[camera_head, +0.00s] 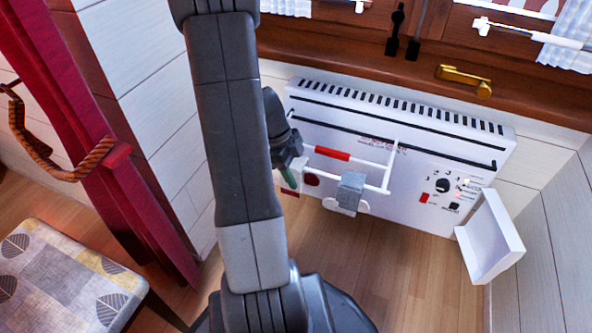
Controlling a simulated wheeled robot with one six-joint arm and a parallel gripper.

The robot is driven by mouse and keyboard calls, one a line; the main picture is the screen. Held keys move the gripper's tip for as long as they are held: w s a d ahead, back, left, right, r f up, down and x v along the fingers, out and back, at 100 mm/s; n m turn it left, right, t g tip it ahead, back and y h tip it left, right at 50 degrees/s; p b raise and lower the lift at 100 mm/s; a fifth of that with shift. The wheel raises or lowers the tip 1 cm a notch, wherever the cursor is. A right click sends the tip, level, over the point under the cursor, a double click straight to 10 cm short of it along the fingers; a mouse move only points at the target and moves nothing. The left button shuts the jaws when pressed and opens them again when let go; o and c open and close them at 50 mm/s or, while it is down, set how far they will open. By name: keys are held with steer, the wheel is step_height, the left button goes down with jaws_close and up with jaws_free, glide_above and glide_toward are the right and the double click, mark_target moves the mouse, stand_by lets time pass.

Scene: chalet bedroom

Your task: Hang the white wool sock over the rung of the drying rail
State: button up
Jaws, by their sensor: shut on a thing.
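My gripper (291,170) is partly hidden behind my own arm, at the left end of the drying rail. It is shut on a small white piece, which I take for the white wool sock (284,182); dark red and green patches show beside it, and the arm covers part of it. The white drying rail (387,172) stands out from the front of the heater, with a back and a front rung. A red piece (332,153) is on the back rung. A grey block-like piece (351,188) is on the front rung, with a white part below it.
The white heater (440,150) stands below the wooden window frame (330,50). A white open holder (490,240) is at its right end. A patterned seat (60,275) and a red curtain (130,190) are at left. The wood floor (420,275) in front is clear.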

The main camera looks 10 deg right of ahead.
steer(key=o, duration=1.1)
steer(key=shift+c, duration=0.2)
steer(key=p+v, duration=0.5)
steer(key=v, duration=0.9)
steer(key=shift+f, duration=0.1)
steer(key=b+x, duration=0.5)
steer(key=x, duration=0.8)
steer(key=shift+f, duration=0.25)
steer(key=shift+s+d, duration=0.1)
steer(key=shift+d, duration=0.1)
steer(key=shift+r+p, duration=0.7)
steer(key=shift+p, duration=0.15)
